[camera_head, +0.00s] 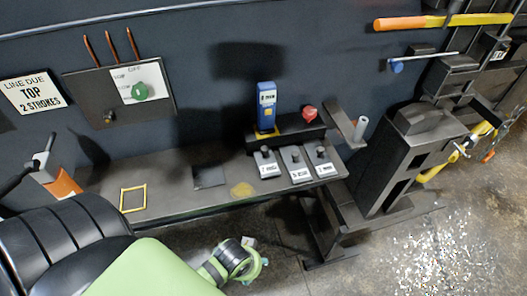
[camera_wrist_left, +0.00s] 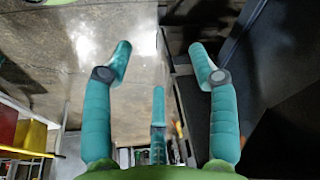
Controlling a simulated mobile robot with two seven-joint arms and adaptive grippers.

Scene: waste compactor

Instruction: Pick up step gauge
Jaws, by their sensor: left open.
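No part is clearly marked as the step gauge; its label cannot be read for certain. The candidates on the dark bench are a blue upright block (camera_head: 266,108) with a white label, on a yellow-edged stand, and three small grey plates (camera_head: 296,166) with dark knobs and white labels at the bench's right end. My left gripper (camera_head: 245,262) is low in front of the bench, apart from these things. In the left wrist view its teal fingers (camera_wrist_left: 160,49) are spread open with nothing between them. My right gripper is not in view.
The bench (camera_head: 170,190) has a yellow square outline, a dark patch and a yellow spot. A red knob (camera_head: 309,113) sits beside the blue block. A control panel (camera_head: 120,90) hangs behind at left. A dark stand (camera_head: 410,150) is at right. Open floor (camera_head: 440,250) lies at lower right.

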